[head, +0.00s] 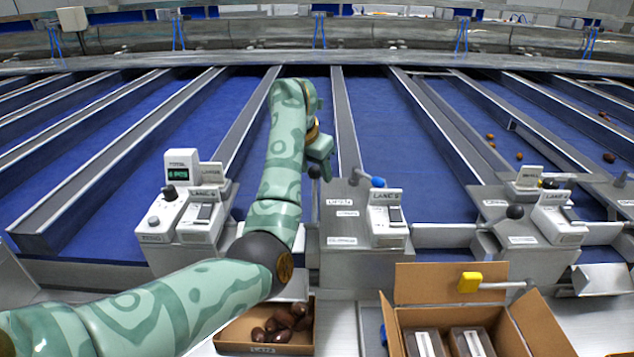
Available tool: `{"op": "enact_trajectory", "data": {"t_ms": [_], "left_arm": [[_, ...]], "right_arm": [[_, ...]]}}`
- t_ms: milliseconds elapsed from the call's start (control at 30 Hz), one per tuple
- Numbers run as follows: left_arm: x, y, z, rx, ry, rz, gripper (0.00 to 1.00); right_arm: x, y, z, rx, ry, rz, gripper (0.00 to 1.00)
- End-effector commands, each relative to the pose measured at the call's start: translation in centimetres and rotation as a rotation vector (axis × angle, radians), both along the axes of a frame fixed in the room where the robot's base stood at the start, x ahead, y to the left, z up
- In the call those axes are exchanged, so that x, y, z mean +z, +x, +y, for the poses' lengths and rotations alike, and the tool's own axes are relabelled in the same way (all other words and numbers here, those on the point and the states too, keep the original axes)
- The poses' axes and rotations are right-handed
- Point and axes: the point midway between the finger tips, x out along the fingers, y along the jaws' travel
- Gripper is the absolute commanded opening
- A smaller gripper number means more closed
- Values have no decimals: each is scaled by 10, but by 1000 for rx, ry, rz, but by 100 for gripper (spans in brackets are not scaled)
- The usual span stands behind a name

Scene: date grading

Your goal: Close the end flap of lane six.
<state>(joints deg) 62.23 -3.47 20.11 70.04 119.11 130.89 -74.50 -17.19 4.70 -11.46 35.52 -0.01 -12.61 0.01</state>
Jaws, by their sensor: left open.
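My left arm reaches in from the lower left, and its green gripper (320,158) hangs over the front end of a blue lane (305,100) near the middle. The gripper is open; its fingertips are small and partly hidden. A dark ball knob (314,172) shows just below it, and I cannot tell whether they touch. To its right is a grey metal end housing (343,222) with a lever with a blue grip (376,181) and a white switch box (387,218). My right gripper is not in view.
An open carton (404,275) with dark packs stands at the front, a yellow-ended lever (470,282) above it. A lower box (235,335) holds brown dates. A control box (168,215) stands left. Another lane's end housing (519,240) is at right. Several dates lie on the right lanes.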

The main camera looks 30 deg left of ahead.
Motion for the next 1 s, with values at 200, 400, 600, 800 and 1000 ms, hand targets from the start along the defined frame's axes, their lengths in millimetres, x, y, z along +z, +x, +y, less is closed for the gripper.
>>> {"op": "enact_trajectory", "data": {"t_ms": [200,400,600,800,1000], "left_arm": [[-16,7,-1,-1,0,-1,51],[-15,7,-1,0,0,-2,51],[-15,7,-1,0,0,-1,12],[-16,7,0,-1,1,-4,0],[-14,9,10,1,18,-43,0]], "right_arm": [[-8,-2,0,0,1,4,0],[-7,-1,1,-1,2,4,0],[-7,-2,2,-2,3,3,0],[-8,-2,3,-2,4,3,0],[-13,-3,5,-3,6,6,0]]}}
